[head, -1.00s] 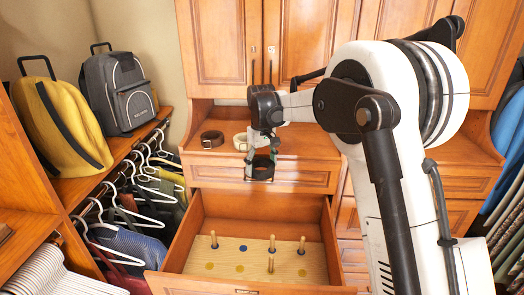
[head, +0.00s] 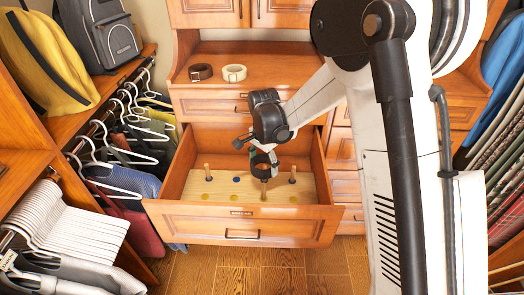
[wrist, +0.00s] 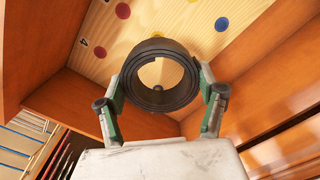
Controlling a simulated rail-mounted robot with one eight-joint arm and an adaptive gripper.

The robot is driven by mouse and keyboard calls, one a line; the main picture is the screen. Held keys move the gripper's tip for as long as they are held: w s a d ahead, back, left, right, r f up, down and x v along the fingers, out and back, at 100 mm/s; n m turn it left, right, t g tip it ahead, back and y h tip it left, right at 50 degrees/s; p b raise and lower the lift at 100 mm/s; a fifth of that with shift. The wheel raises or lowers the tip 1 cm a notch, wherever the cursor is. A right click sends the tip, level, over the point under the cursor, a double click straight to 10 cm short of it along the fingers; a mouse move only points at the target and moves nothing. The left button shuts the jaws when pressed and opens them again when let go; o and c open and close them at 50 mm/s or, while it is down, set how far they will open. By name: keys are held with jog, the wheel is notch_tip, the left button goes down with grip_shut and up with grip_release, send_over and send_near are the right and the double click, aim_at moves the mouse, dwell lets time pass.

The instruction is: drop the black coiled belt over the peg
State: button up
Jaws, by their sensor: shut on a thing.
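The black coiled belt (head: 272,160) is held in my gripper (head: 263,158), low over the open drawer. In the wrist view the belt (wrist: 133,78) is a round coil with an open middle, pinched from both sides by the fingers of my gripper (wrist: 160,82).
The pegs stand on a pale board (head: 222,187) with coloured dots inside the drawer (head: 243,212). Other pegs (head: 206,170) (head: 292,174) stand nearby. A brown belt (head: 200,72) and a cream belt (head: 234,73) lie on the counter. Drawer walls surround the board.

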aim_at(264, 191)
jog(key=shift+s+d+f+m, duration=0.1)
jog(key=shift+s+f+m, duration=0.2)
jog(key=shift+f, duration=0.05)
jog(key=shift+f+b, duration=0.7)
jog(key=shift+f, duration=1.25)
jog(key=shift+b, duration=0.55)
jog(key=shift+f+b, duration=4.4)
jog(key=shift+f, duration=0.5)
